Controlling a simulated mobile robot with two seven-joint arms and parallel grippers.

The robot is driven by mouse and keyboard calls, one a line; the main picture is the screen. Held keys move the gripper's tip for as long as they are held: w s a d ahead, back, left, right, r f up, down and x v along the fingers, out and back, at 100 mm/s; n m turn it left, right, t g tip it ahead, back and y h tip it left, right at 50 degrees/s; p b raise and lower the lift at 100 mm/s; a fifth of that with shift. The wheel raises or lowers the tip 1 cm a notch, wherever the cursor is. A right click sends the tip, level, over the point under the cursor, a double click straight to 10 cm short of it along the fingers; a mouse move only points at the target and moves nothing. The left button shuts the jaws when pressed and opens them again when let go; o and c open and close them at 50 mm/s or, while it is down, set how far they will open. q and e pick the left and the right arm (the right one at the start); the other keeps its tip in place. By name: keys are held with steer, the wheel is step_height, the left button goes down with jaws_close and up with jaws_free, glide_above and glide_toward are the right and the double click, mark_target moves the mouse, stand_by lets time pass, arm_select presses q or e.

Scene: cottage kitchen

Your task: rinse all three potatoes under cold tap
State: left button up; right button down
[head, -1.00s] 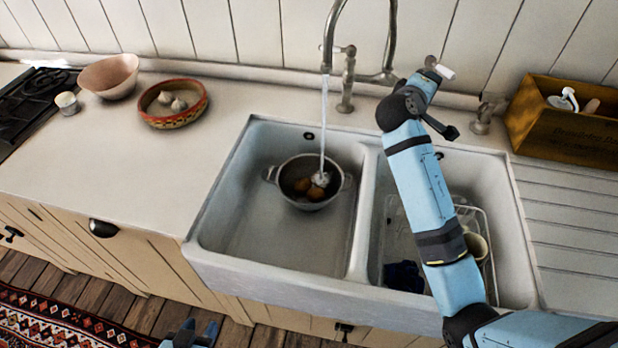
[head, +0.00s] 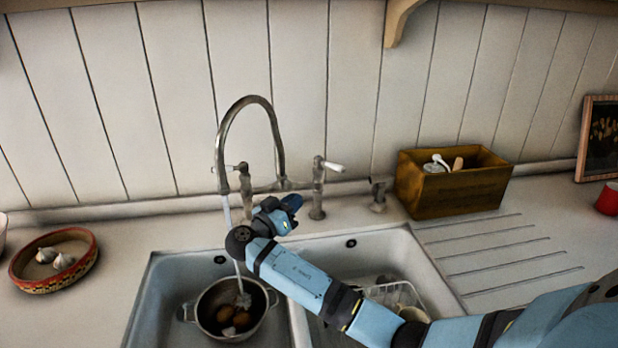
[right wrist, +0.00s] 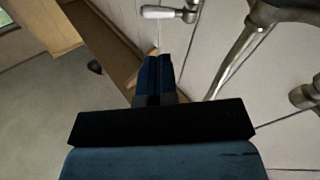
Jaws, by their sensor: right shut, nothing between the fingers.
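A metal pan (head: 233,309) stands in the left basin of the sink. Brown potatoes (head: 229,315) lie in it; splashing water blurs them, so I cannot count them surely. The tap (head: 222,150) arches above, and a stream of water (head: 227,215) runs from its spout into the pan. A white-handled lever (head: 332,166) sits on the tap's right post and shows in the right wrist view (right wrist: 158,12). My right gripper (head: 292,204) is shut and empty, in front of the tap base, apart from the lever in the picture. Its fingers show in the right wrist view (right wrist: 153,75). My left gripper is out of view.
The right basin holds a wire rack (head: 398,296), partly behind my right arm. A wooden box (head: 455,190) with a white-topped bottle stands on the right counter. A bowl of garlic (head: 55,262) is at left. The ribbed drainer (head: 500,255) is clear.

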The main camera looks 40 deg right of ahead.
mark_target(333, 169)
steer(key=d+m+p, duration=0.1)
steer(key=d, duration=0.3)
steer(key=w+d+r+m+p, duration=0.1)
steer(key=d, duration=0.2)
steer(key=w+d+r+m+g+h+p, duration=0.1)
steer(key=d, duration=0.3)
steer(key=shift+d+r, duration=0.15)
steer(key=shift+d, duration=0.2)
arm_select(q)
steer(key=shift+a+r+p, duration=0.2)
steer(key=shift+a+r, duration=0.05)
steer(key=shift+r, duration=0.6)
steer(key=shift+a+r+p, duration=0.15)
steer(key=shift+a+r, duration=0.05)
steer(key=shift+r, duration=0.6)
arm_select(e)
steer(key=shift+w+d, duration=0.15)
steer(key=shift+d, duration=0.5)
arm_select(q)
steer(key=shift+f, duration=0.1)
